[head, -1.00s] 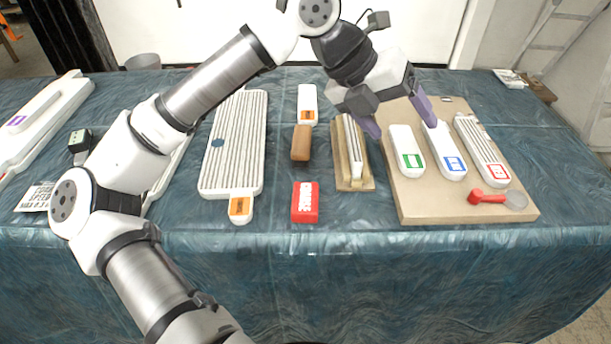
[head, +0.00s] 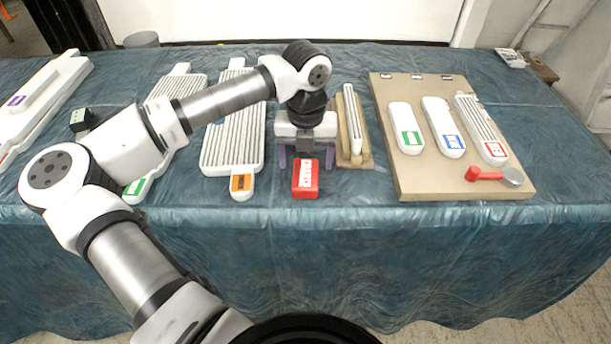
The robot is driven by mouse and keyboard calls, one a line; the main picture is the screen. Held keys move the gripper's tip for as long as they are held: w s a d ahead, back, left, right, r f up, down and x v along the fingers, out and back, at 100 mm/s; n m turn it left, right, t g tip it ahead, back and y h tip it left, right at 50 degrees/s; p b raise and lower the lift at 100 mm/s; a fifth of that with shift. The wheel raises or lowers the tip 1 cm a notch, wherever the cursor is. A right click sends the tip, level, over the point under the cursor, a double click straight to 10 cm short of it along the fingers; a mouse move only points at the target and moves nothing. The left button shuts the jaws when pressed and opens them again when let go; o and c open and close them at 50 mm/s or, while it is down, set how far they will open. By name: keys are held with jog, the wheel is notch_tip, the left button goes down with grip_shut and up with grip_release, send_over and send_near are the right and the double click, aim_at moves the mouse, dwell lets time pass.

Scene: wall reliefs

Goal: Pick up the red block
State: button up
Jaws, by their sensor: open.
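The red block (head: 305,180), with white lettering on its top, lies near the front edge of the table, right of the orange-labelled end of a ribbed white board. My gripper (head: 306,164) points down just behind and above the block. I cannot tell whether the fingers touch the table. The brown block and the small white piece behind are hidden by my gripper and wrist.
A ribbed white board (head: 233,142) lies left of my gripper. A wooden piece with white strips (head: 363,155) stands close on the right. A tan board (head: 430,187) with labelled white pieces and a red-handled tool (head: 485,174) lies farther right. The front table strip is clear.

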aim_at(306, 170)
jog(key=f, duration=0.1)
jog(key=f+p, duration=0.1)
jog(key=f, duration=0.3)
jog(key=shift+w, duration=0.35)
jog(key=shift+c, duration=0.5)
jog(key=c, duration=1)
